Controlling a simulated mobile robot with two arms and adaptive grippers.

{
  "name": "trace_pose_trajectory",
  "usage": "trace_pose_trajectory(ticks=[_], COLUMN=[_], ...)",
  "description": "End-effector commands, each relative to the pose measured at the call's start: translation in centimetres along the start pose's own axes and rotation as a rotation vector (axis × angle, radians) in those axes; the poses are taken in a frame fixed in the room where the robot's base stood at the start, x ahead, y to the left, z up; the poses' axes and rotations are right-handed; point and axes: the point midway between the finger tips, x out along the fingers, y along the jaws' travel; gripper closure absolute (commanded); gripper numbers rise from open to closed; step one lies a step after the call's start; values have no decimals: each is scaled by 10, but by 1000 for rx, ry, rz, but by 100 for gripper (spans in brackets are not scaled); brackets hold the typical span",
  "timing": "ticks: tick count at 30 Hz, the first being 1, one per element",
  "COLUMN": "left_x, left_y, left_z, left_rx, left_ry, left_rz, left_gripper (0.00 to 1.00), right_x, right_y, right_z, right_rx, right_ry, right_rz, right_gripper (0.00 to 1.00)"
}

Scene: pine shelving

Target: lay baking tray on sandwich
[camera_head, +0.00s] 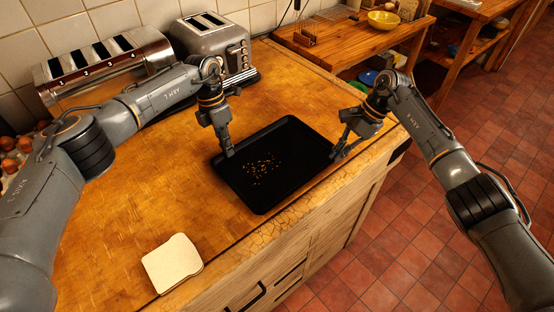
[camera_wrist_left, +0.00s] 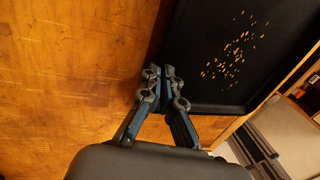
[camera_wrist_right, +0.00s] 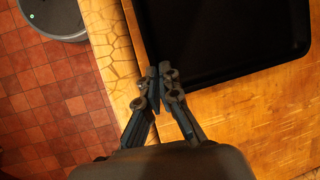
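The black baking tray (camera_head: 290,150) is at the counter's front edge, with small crumbs scattered on it. It also shows in the left wrist view (camera_wrist_left: 205,95) and the right wrist view (camera_wrist_right: 220,65). My left gripper (camera_head: 229,153) is shut on the tray's left rim; its fingers meet there in the left wrist view (camera_wrist_left: 163,85). My right gripper (camera_head: 338,154) is at the opposite rim, its fingers closed together on the edge in the right wrist view (camera_wrist_right: 160,82). The sandwich (camera_head: 172,262), a pale square bread slice on top, lies on the counter at the lower left, apart from the tray.
A long toaster (camera_head: 105,65) and a grey toaster (camera_head: 215,45) stand against the tiled wall. Eggs (camera_head: 12,155) are at the far left. A side table (camera_head: 350,40) with a yellow bowl (camera_head: 383,19) is behind. The wooden counter (camera_head: 150,190) between tray and sandwich is clear.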

Motion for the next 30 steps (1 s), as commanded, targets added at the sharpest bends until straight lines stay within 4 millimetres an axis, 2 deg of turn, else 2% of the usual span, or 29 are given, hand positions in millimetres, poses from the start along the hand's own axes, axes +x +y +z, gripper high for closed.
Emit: trace_pose_trajectory(ticks=[14, 30], left_x=[-6, -50], left_y=[-1, -11], left_z=[0, 0], left_rx=[0, 0], left_ry=[-1, -1], left_rz=[1, 0], left_gripper=[100, 100], right_x=[-6, -46], right_y=[-2, -11], right_z=[2, 19], right_rx=[-1, 0], right_ry=[0, 0], right_rz=[-1, -1], right_gripper=[100, 100])
